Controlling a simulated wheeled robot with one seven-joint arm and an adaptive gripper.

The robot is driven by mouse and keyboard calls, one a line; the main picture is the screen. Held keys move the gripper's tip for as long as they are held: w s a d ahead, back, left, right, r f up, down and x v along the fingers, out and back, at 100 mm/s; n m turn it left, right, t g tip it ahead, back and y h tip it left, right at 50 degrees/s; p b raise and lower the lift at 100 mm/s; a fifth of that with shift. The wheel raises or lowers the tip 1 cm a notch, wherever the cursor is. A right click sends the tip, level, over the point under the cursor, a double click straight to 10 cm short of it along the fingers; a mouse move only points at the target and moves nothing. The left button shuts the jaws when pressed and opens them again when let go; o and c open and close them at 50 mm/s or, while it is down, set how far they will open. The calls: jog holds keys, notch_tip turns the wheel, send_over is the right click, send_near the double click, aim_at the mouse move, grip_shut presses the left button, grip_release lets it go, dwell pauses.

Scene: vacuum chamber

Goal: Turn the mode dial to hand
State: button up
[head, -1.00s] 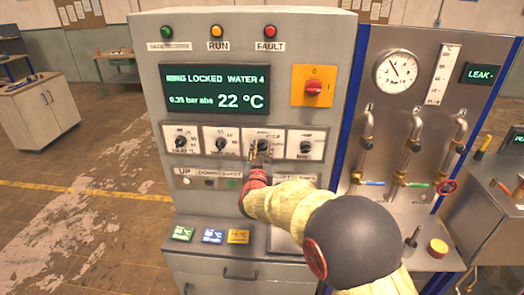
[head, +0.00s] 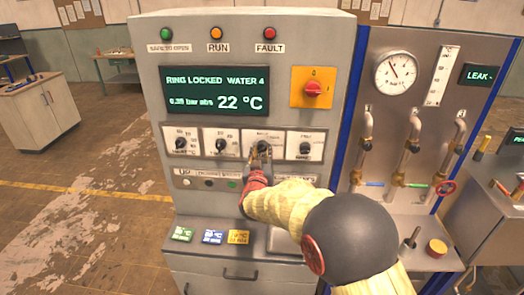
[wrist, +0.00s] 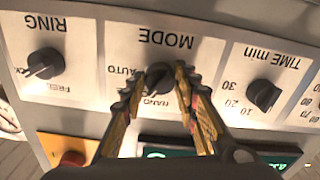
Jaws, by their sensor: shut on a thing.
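The mode dial (wrist: 158,77) is a small black knob on a white plate marked MODE, with AUTO and HAND beside it. The wrist view shows the panel upside down. My gripper (wrist: 158,88) has its two fingers on either side of the knob, shut on it. In the head view my gripper (head: 261,156) reaches the third dial from the left, the mode dial (head: 263,147), which the fingers partly cover. I cannot tell exactly where its pointer stands.
The ring dial (wrist: 45,63) and the time dial (wrist: 263,95) sit close on both sides. Above the dials are a display (head: 215,90) reading RING LOCKED and a red switch (head: 313,88) on yellow. Buttons lie just below. Pipes and valves (head: 410,150) stand to the right.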

jog(key=n+p, duration=0.1)
jog(key=n, duration=0.2)
jog(key=shift+r, duration=0.15)
jog(key=shift+n+p, duration=0.7)
jog(key=shift+n, duration=1.2)
jog(key=o, duration=1.2)
jog(key=shift+s, duration=0.1)
jog(key=s, duration=1.1)
jog(key=shift+s+a, duration=0.2)
jog(key=shift+s, duration=0.2)
